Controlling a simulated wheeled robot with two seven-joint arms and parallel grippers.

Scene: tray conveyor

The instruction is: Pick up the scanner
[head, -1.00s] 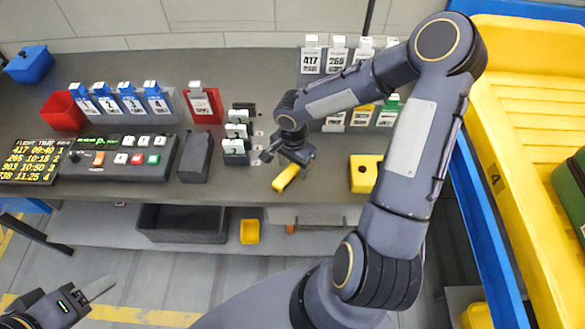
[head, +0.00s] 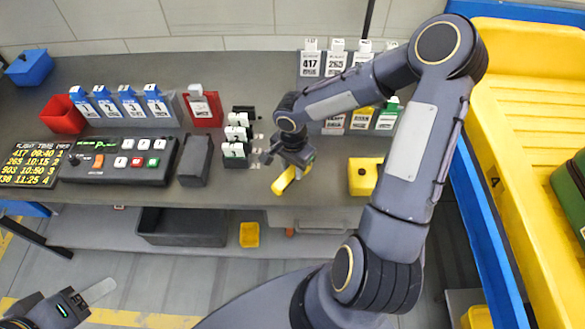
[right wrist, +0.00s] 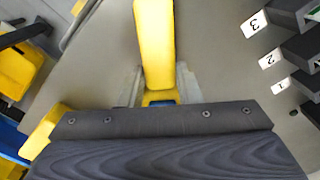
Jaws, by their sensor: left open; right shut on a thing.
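The scanner (head: 284,182) is a yellow, bar-like tool held at my right gripper (head: 294,169), near the front edge of the table. In the right wrist view the yellow scanner (right wrist: 155,45) lies between the two fingers of my right gripper (right wrist: 158,85), which are shut on it. Whether it still touches the table I cannot tell. My left gripper (head: 92,298) is at the lower left, in front of the table and low; its finger shows and it is empty and open.
A yellow block with a dark hole (head: 362,177) stands right of the scanner. A small rack with numbered white tags (head: 236,150) stands to the left. A control panel (head: 120,160) lies further left. A yellow tray conveyor (head: 520,150) with a blue rail runs along the right.

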